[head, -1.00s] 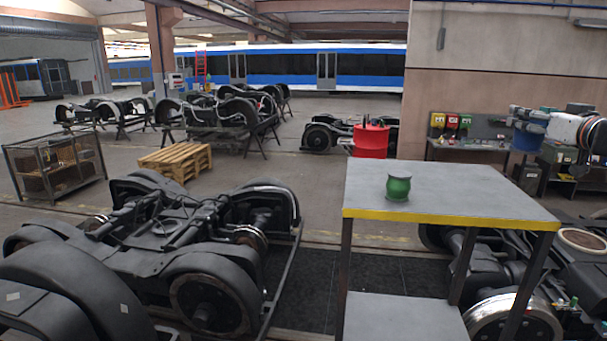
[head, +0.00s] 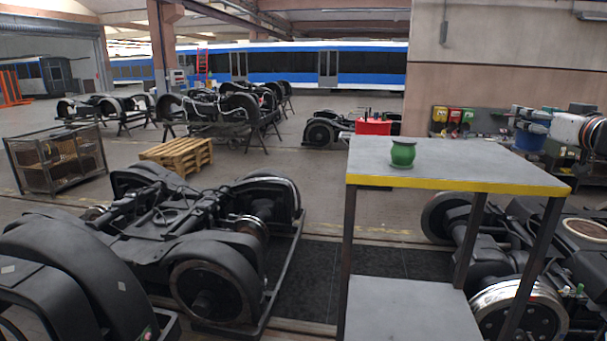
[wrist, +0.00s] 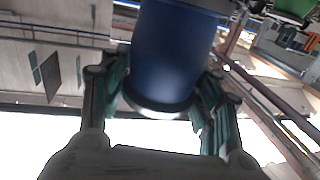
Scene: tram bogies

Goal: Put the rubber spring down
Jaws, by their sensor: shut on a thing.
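My gripper (wrist: 160,100) shows in the wrist view. Its dark green fingers are shut on a blue round rubber spring (wrist: 172,50) with a dark rim at its lower end. The spring's top is cut off by the picture edge. A green waisted piece (head: 403,153) of similar kind stands upright on a grey stand (head: 470,165) with a yellow front edge. A green thing (wrist: 292,8) shows partly at the top right of the wrist view.
The stand top is clear right of the green piece, and a lower shelf (head: 410,310) is bare. Bogies stand left (head: 190,240) and right (head: 505,255) of the stand.

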